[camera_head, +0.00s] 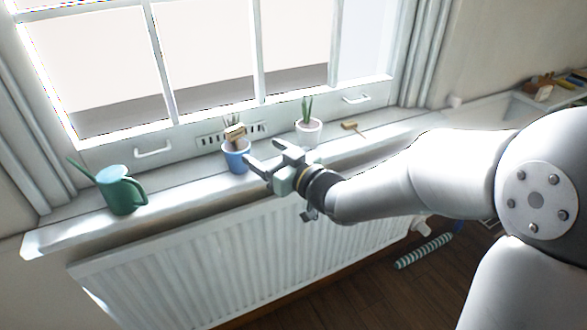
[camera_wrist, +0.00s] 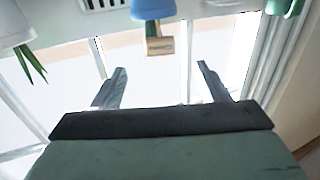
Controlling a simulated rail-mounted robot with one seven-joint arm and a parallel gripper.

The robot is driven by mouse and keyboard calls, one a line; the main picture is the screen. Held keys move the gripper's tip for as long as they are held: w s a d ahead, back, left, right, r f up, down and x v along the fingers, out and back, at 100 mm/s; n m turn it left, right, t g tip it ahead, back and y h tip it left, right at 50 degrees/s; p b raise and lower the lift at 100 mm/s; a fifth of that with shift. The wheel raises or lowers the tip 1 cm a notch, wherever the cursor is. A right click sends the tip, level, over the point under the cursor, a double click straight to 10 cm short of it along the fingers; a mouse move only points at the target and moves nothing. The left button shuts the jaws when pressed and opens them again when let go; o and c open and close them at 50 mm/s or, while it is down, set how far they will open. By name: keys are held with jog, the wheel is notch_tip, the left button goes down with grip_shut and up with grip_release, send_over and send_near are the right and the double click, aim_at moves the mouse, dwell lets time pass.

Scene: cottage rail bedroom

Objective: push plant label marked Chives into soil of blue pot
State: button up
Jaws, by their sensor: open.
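The blue pot (camera_head: 236,158) stands on the windowsill. A wooden plant label (camera_head: 235,131) stands out above its rim, with thin dark stems behind it. In the wrist view, which is upside down, the blue pot (camera_wrist: 153,9) and the label (camera_wrist: 160,46) show beyond the fingers. The label has a pale marked strip, too small to read. Its lower end and the soil are hidden. My gripper (camera_head: 263,154) is open and empty, just right of and in front of the pot. In the wrist view the spread fingers (camera_wrist: 161,69) are apart from the label.
A white pot (camera_head: 308,131) with a green plant stands to the right on the sill. Another wooden label (camera_head: 351,126) lies beyond it. A green watering can (camera_head: 120,190) stands at left. The radiator (camera_head: 210,265) is below; the window is behind.

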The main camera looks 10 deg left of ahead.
jog(key=v, duration=0.8)
jog(key=shift+d, duration=0.15)
